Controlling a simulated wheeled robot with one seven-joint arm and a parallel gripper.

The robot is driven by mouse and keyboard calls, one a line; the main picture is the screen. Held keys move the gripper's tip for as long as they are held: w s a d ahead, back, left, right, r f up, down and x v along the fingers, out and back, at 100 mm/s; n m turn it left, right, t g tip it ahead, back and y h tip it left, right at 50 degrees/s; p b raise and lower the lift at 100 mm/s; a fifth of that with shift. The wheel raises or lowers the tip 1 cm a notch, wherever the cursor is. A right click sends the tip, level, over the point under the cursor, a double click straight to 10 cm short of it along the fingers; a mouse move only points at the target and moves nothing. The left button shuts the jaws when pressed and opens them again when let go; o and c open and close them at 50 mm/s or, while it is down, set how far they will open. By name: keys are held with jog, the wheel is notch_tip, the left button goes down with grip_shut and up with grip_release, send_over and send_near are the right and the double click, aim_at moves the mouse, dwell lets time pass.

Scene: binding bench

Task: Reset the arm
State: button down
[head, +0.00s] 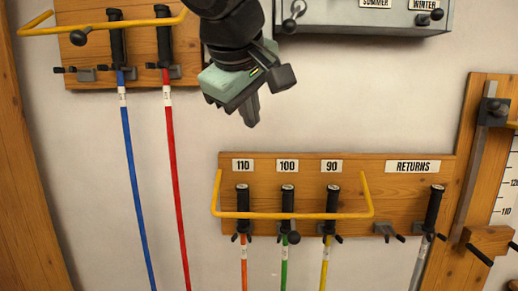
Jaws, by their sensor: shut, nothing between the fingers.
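My gripper (250,111) is in the upper middle of the head view, at the end of my dark arm. It hangs in front of the bare wall, above the lower wooden rack. Its fingers point downward and are shut with nothing between them. It appears clear of the racks and poles around it. The upper part of my arm runs out of the top of the view.
An upper rack (142,58) holds a blue pole (133,190) and a red pole (175,190). A lower rack (400,185), labelled 110, 100, 90 and RETURNS, holds several poles. Yellow bars (292,215) stick out before both racks. A grey cabinet (350,17) is at upper right.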

jog(key=s+d+f+g+b, duration=0.1)
jog(key=s+d+f, duration=0.4)
jog(key=f, duration=0.6)
jog(key=s+d+f+m+g+y+b, duration=0.1)
jog(key=s+d+f+g, duration=0.3)
jog(key=s+f, duration=0.6)
jog(key=s+d+f+m+g+y+b, duration=0.1)
jog(key=s+d+f, duration=0.5)
jog(key=f, duration=0.6)
jog(key=shift+s+d+g+b, duration=0.35)
jog(key=shift+s+g+b, duration=0.15)
jog(key=shift+s+g, duration=0.5)
